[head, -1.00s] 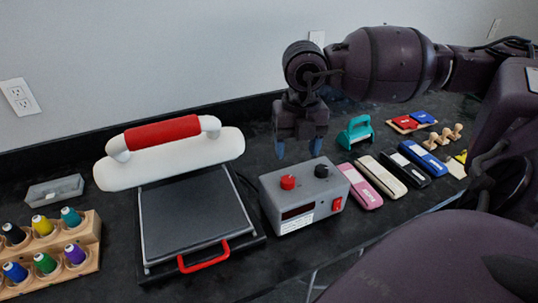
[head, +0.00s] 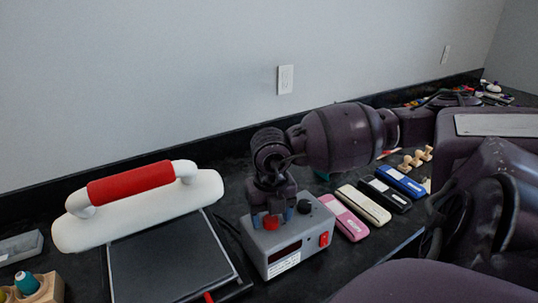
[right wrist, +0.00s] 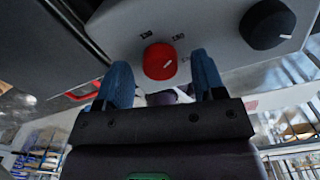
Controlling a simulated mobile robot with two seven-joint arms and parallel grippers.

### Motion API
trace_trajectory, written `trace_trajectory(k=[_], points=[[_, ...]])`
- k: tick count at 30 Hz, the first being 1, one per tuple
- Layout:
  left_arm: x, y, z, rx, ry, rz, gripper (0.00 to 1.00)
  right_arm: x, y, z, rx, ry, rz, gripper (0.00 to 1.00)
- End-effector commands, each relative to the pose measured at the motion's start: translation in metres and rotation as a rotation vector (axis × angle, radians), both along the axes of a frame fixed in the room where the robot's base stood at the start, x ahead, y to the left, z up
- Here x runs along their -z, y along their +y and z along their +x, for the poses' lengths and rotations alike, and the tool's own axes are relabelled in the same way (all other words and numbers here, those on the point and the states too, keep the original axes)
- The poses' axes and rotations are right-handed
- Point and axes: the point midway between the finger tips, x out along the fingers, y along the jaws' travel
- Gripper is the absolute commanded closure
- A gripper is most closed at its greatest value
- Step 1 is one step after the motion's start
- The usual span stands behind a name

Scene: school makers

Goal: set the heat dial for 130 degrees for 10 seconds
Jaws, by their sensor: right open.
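A grey control box (head: 288,246) stands right of the heat press. It carries a red dial (head: 271,222), a black dial (head: 304,207), a dark display window and a red switch (head: 323,239). My right gripper (head: 273,216) is open and points down at the red dial, with one blue fingertip on each side of it. In the right wrist view the red dial (right wrist: 158,61) shows a pale pointer line, between and just beyond the fingertips (right wrist: 162,80); I cannot tell whether they touch it. Small printed marks near it are hard to read. My left gripper is not in view.
The heat press, with a dark plate (head: 165,265) and a white top with a red handle (head: 130,184), stands open at left. Pink (head: 345,219), cream (head: 363,205), black and blue cases lie close to the box's right. The wall runs behind the counter.

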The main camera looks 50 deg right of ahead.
Motion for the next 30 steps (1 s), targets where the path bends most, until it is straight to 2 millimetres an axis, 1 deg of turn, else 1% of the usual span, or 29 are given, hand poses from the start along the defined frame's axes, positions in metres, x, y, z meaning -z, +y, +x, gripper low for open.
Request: trace_trajectory(k=[3, 11, 12, 14, 21, 30], points=[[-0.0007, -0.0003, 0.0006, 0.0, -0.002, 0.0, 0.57, 0.005, 0.0, 0.0, 0.0, 0.0, 0.0, 0.37], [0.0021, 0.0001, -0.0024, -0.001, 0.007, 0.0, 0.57, 0.0052, -0.0001, -0.0001, 0.0, -0.001, -0.001, 0.37], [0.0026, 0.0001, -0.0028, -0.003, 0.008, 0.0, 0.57, 0.0052, -0.0001, -0.0001, 0.0, -0.001, -0.001, 0.4], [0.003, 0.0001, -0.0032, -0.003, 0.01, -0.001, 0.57, 0.0052, -0.0001, -0.0001, 0.0, -0.001, -0.001, 0.49], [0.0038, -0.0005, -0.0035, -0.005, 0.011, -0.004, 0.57, 0.0051, -0.0001, -0.0001, 0.0, -0.001, -0.001, 0.86], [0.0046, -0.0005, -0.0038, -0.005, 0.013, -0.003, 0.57, 0.0052, -0.0001, -0.0001, -0.036, -0.001, 0.0, 0.86]])
